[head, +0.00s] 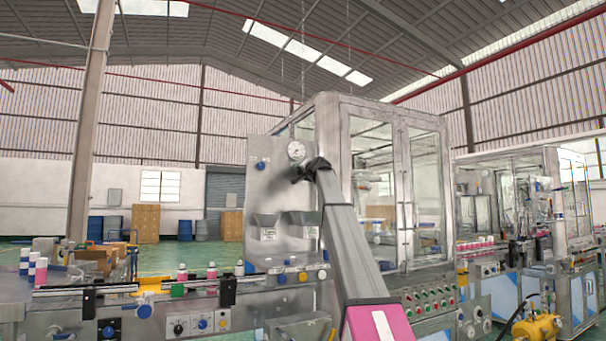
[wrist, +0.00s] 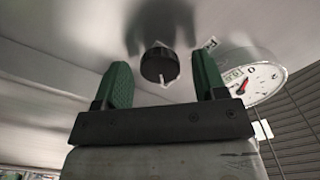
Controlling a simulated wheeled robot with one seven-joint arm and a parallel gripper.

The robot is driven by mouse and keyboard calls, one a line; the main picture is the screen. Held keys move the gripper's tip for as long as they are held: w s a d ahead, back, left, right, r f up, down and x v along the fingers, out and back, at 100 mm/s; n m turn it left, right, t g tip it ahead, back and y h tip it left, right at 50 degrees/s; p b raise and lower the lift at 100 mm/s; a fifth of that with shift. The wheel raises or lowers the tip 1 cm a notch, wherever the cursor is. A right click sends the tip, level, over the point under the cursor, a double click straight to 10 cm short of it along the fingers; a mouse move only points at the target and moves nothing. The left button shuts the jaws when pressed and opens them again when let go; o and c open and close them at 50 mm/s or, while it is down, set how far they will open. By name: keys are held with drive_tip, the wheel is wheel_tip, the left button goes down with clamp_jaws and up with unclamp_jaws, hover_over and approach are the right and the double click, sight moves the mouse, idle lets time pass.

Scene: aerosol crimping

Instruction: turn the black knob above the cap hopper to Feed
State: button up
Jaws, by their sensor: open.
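The black knob (wrist: 158,64) is round and stands out from the steel panel (wrist: 80,30). A small pale mark shows on its lower rim; I cannot read its setting. Part of a white label (wrist: 210,43) shows to its upper right. My gripper (wrist: 160,60) is open, with one green-padded finger on each side of the knob and a gap on both sides. I cannot tell how deep the knob sits between the fingers. In the head view my gripper (head: 310,170) is at the panel below the gauge and hides the knob.
A round white gauge (head: 296,151) is just above my gripper; it also shows close to the right finger in the wrist view (wrist: 262,80). A blue knob (head: 261,165) is on the panel's left. A glass enclosure (head: 372,150) stands right.

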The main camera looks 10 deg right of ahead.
drive_tip(key=c, duration=0.9)
drive_tip(key=shift+n, duration=8.9)
